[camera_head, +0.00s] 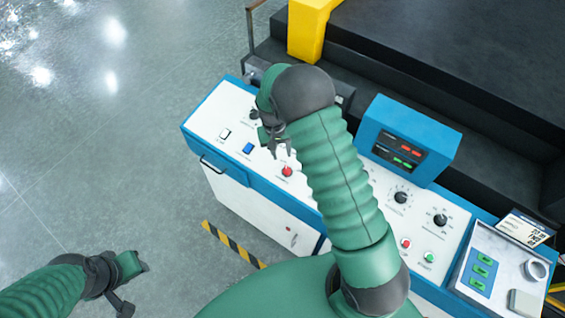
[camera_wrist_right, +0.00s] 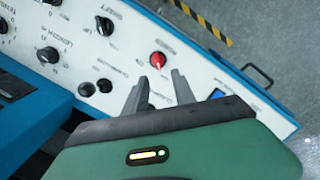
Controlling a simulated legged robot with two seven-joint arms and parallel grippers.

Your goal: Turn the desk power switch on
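The control desk (camera_head: 215,111) has a white top with blue edges. Near its left end are a white rocker switch (camera_head: 225,134), a blue rocker switch (camera_head: 248,148) and a red knob (camera_head: 287,171). Their labels are too small to read, so I cannot tell which is the power switch. My right gripper (camera_head: 279,150) is over the panel between the blue switch and the red knob, fingers apart and empty. In the right wrist view, the red knob (camera_wrist_right: 157,60) is just beyond the fingertips (camera_wrist_right: 160,82); the blue switch (camera_wrist_right: 217,94) is partly hidden. My left gripper (camera_head: 128,284) is away from the desk.
A blue display box (camera_head: 404,137) stands on the desk behind more knobs. Green buttons (camera_head: 481,272) and a tray lie at the right. A dark machine (camera_head: 430,50) with a yellow post (camera_head: 308,28) is behind. The floor at left is clear.

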